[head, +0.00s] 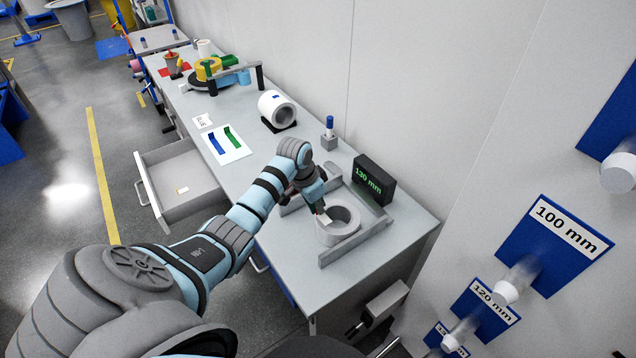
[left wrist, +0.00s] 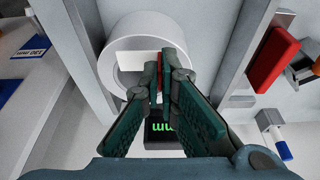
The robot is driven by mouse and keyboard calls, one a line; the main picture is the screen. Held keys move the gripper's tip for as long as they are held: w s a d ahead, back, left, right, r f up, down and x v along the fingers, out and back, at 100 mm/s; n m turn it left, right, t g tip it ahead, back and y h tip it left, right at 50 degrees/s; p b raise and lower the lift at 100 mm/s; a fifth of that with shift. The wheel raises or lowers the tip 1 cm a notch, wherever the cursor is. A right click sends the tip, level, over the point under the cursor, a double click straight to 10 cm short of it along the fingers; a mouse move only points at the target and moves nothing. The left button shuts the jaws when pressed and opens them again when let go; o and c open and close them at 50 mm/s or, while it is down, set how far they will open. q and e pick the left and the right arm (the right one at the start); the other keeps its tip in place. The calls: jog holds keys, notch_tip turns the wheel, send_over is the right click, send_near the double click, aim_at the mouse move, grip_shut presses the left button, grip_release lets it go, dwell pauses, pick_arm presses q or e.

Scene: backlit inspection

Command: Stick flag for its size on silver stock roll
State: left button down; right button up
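The silver stock roll (head: 345,228) lies with its hole facing up between the grey rails of a measuring fixture (head: 372,236). A black display (head: 373,181) beside it reads 130 mm. My left gripper (head: 319,207) is shut on a small flag and holds it at the roll's rim. The flag's white part (left wrist: 137,61) sticks out left of the fingers in the left wrist view, over the roll (left wrist: 118,75); a bit of red shows at the fingertips (left wrist: 161,75). I cannot tell whether the flag touches the roll. My right gripper is not in view.
A white card (head: 234,152) with a blue and a green flag lies on the bench. Another roll (head: 276,108) lies in a black cradle. A blue-capped marker (head: 330,127) stands near the fixture. A drawer (head: 182,184) is open. Blue size signs (head: 553,245) hang at right.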

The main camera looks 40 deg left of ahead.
pick_arm(q)
jog(key=shift+f, duration=0.15)
jog(key=shift+f+b, duration=0.7)
jog(key=shift+f, duration=0.35)
jog(key=c, duration=1.7)
grip_release()
jog(key=shift+r, duration=0.3)
jog(key=v, duration=1.1)
jog(key=shift+s+r, duration=0.15)
jog(key=shift+r, duration=0.05)
